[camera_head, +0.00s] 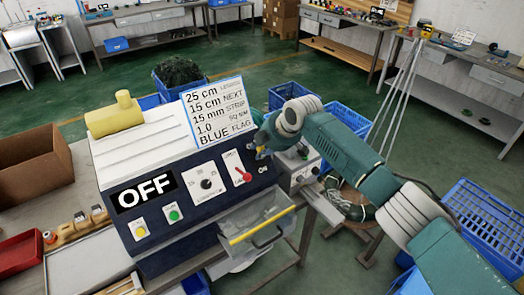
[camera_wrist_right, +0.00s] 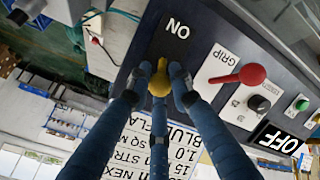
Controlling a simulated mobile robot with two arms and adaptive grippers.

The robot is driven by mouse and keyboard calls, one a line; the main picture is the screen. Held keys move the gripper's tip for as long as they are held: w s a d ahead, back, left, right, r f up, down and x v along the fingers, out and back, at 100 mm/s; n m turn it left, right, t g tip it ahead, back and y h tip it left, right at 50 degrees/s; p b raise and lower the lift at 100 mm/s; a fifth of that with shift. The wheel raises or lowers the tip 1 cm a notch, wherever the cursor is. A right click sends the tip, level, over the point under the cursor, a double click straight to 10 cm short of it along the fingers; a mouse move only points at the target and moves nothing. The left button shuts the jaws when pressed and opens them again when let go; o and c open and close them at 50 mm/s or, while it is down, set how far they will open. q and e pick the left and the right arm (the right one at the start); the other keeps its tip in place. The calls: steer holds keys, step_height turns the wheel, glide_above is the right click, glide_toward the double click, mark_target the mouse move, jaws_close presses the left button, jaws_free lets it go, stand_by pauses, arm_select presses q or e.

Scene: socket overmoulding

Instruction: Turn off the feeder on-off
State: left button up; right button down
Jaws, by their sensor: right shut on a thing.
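The machine's dark front panel (camera_head: 160,217) carries a large white OFF sign (camera_head: 147,191) at its left and a small ON label (camera_head: 263,168) at its right end. In the right wrist view, a yellow knob (camera_wrist_right: 158,84) sits beside the ON label (camera_wrist_right: 177,29). My right gripper (camera_wrist_right: 158,88) has its blue fingers closed around this knob. In the head view my right gripper (camera_head: 262,149) is at the panel's upper right corner and mostly hides the knob. My left gripper is not in view.
A red lever (camera_head: 243,175), a black dial (camera_head: 206,184), a green button (camera_head: 173,215) and a yellow button (camera_head: 140,231) are on the same panel. A grey control box (camera_head: 296,170) stands close on the right. A clear drawer (camera_head: 258,227) juts out below.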

steer(key=shift+w+g, duration=0.1)
steer(key=shift+g, duration=0.2)
stand_by(0.4)
steer(key=c, duration=1.8)
jaws_free()
steer(key=shift+c, duration=0.2)
steer(key=v, duration=1.2)
steer(key=shift+a, duration=0.15)
